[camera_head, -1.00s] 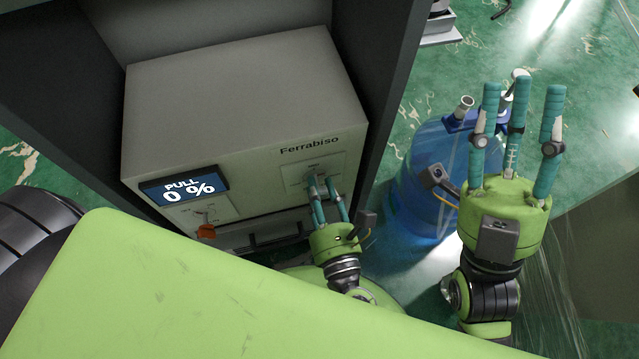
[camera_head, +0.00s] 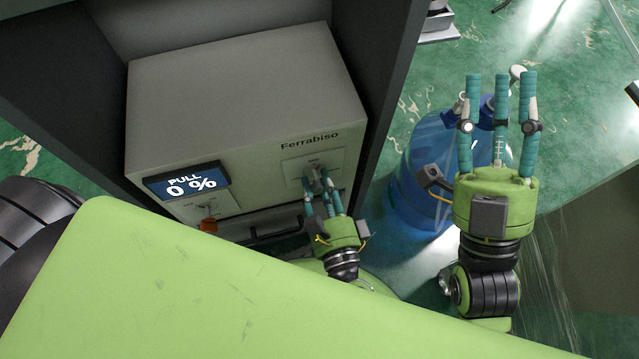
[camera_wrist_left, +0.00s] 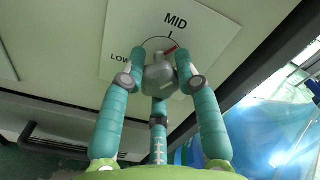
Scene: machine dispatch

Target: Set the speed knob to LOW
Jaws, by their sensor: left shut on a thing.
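The speed knob (camera_wrist_left: 158,78) is a grey knob on a pale plate in the left wrist view. Its red mark points up and right, a little to the right of the MID line. The knob is mostly hidden in the head view. My right gripper (camera_head: 500,85) is open and empty, fingers spread, away from the machine.
The beige Ferrabiso machine (camera_head: 235,90) sits inside a dark cabinet (camera_head: 385,90). Its display (camera_head: 187,182) reads PULL 0 %. An orange-red part (camera_head: 208,225) and a dark handle (camera_head: 275,229) are below. A blue water bottle (camera_head: 420,165) stands on the right.

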